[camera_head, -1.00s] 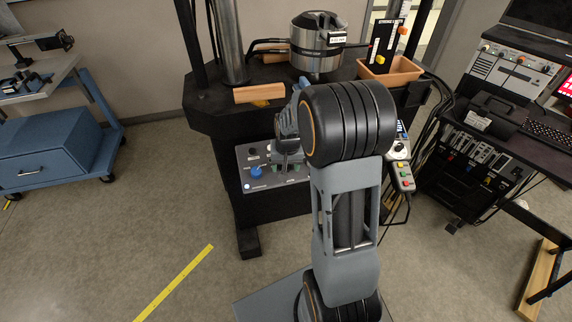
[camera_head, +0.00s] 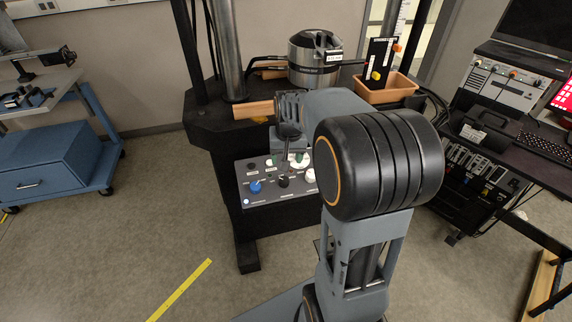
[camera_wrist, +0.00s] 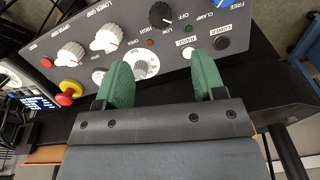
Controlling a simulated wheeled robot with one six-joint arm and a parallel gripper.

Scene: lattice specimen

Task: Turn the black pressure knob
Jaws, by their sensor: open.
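The black pressure knob (camera_wrist: 162,15) is on the grey control panel (camera_wrist: 262,14), near the top edge of the wrist view, with HIGH and OFF lettering beside it. In the head view the black knob (camera_head: 283,181) sits low on the panel, right of a blue knob (camera_head: 255,187). My gripper (camera_wrist: 163,72) is open, its two green fingers apart with nothing between them but the panel behind. The black knob lies beyond the fingertips and apart from them. In the head view my gripper (camera_head: 287,158) is over the panel's upper part, partly hidden by my arm.
White grip knobs (camera_wrist: 105,38), a white button (camera_wrist: 190,53), a black button (camera_wrist: 222,42) and a red-and-yellow stop button (camera_wrist: 68,92) crowd the panel. Above it, the machine's black table (camera_head: 205,120) carries a wooden block (camera_head: 253,109) and an orange tray (camera_head: 385,94).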

